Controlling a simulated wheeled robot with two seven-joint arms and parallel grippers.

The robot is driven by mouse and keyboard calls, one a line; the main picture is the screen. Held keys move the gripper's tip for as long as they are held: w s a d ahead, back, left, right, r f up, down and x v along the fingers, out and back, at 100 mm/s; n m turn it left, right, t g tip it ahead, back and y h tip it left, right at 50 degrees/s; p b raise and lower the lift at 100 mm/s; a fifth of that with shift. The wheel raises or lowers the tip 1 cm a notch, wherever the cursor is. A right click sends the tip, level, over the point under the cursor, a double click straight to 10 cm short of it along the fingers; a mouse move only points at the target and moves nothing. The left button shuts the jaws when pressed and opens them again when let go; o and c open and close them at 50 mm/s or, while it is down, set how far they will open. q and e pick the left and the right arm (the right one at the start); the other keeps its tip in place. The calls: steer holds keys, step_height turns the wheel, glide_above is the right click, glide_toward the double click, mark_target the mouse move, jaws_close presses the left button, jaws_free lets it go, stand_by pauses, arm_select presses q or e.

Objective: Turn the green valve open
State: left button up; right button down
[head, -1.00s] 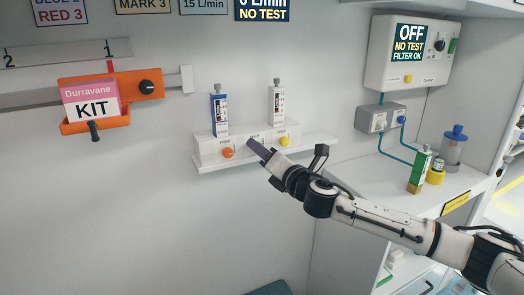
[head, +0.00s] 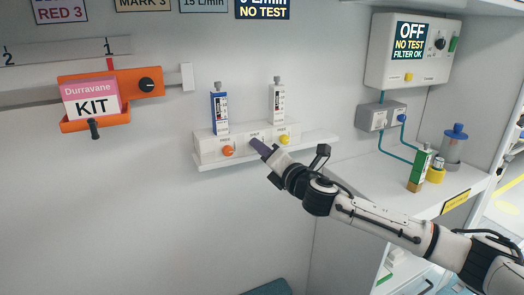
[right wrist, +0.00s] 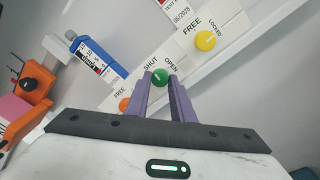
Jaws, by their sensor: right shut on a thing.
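The green valve (right wrist: 160,77) is a round knob on a white panel, with SHUT printed on one side and OPEN on the other in the right wrist view. My right gripper (right wrist: 160,82) has its two purple fingers on either side of the knob and is shut on it. I cannot tell clearly which word the knob's mark points to. In the head view, the right gripper (head: 256,144) reaches the front of the white panel and hides the green valve. My left gripper is out of view.
An orange knob (head: 228,151) and a yellow knob (head: 284,139) flank the valve on the white panel.

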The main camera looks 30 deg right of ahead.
steer(key=m, duration=0.8)
steer(key=m+h+p, duration=0.1)
steer(key=m, duration=0.8)
steer(key=shift+t, duration=0.3)
steer(key=shift+m, duration=0.3)
steer(key=c, duration=1.5)
jaws_free()
steer(key=shift+c, duration=0.2)
steer(key=shift+s, duration=0.15)
steer(key=s, duration=1)
steer(key=shift+a+f+b, duration=0.25)
steer(key=shift+a+b, duration=0.05)
steer(key=shift+a, duration=0.05)
